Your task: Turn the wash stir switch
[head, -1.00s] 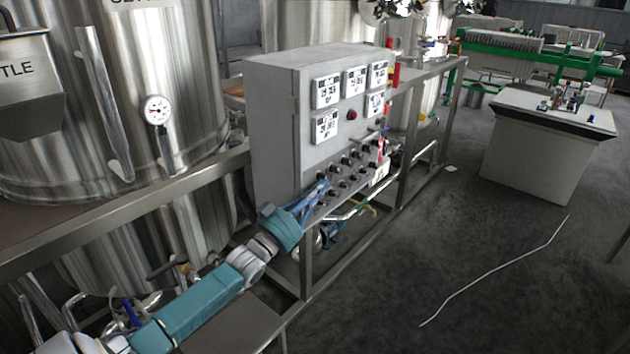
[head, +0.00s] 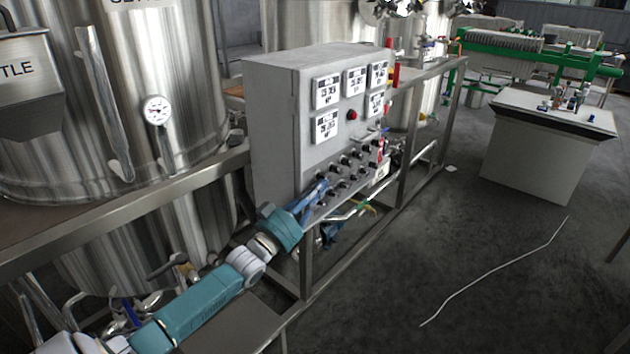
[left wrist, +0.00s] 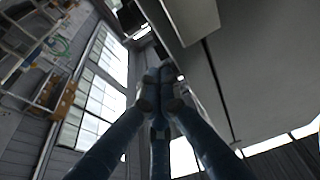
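The grey control cabinet (head: 275,125) stands left of centre in the head view. Its lower panel carries rows of small black switches (head: 345,160). Their labels are too small to read, so I cannot tell which is the wash stir switch. My left gripper (head: 322,185) reaches up from lower left to the lower left end of these rows, close to a black knob (head: 323,176). In the left wrist view, the blue fingers of my left gripper (left wrist: 163,85) come together at the tips. Any knob between the tips is hidden. My right gripper is in neither view.
Display plates and a red button (head: 352,115) sit higher on the cabinet. A steel frame rail (head: 125,208) runs in front of the large tank (head: 100,110). A white pedestal (head: 540,150) stands at right, with open dark floor between.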

